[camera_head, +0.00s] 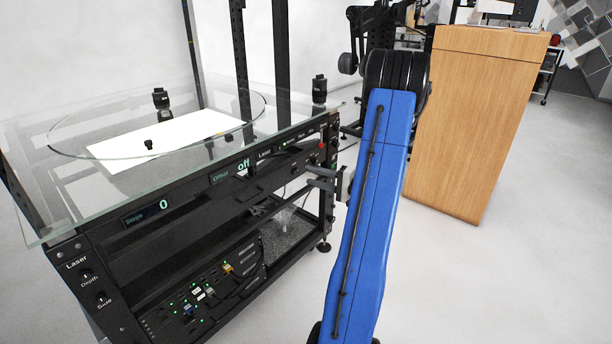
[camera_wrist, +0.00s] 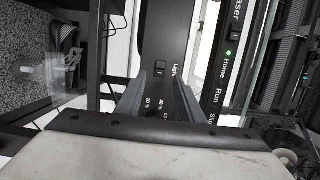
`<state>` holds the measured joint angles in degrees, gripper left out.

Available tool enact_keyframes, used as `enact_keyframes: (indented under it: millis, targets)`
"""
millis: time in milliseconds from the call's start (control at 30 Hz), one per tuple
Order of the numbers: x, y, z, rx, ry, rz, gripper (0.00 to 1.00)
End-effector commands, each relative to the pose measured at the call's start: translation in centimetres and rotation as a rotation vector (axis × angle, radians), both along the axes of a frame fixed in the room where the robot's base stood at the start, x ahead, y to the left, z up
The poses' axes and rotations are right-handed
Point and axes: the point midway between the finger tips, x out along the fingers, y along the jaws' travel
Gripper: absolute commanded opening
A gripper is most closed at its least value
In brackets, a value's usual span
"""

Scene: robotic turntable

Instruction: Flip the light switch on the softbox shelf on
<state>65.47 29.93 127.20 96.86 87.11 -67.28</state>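In the wrist view, the light switch (camera_wrist: 160,70) is a small dark rocker on a black panel (camera_wrist: 165,30), beside a sideways "Light" label. Whether it is on or off I cannot tell. Percent marks are printed nearer to me on the same panel. My gripper (camera_wrist: 158,88) points at this panel, its two grey fingers apart with nothing between them. The switch shows between and just beyond the fingertips; contact is not visible. In the head view, my gripper (camera_head: 318,178) is at the right end of the black turntable frame; the switch cannot be made out there.
Another panel strip (camera_wrist: 225,85) with Laser, Home, Run and a green light lies right of the fingers. The glass top (camera_head: 60,190) overhangs the frame in the head view. A wooden cabinet (camera_head: 470,120) stands at the right. Floor (camera_head: 500,280) is clear in front of it.

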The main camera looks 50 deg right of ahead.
Motion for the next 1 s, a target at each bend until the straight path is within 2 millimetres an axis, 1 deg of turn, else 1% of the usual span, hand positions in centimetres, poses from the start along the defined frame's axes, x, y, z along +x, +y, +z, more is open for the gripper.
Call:
enact_keyframes:
  millis: [33, 400, 600, 800, 1000]
  targets:
    - [-1.0, -0.4, 0.0, 0.0, 0.0, -0.004, 0.34]
    - [-7.5, -2.4, 0.0, 0.0, 0.0, -0.003, 0.34]
    - [-10.3, -3.2, 0.0, 0.0, 0.001, -0.003, 0.34]
    - [-11.7, -3.6, 0.0, 0.001, 0.0, -0.001, 0.34]
    - [-11.9, -3.6, 0.0, 0.001, 0.0, 0.001, 0.34]
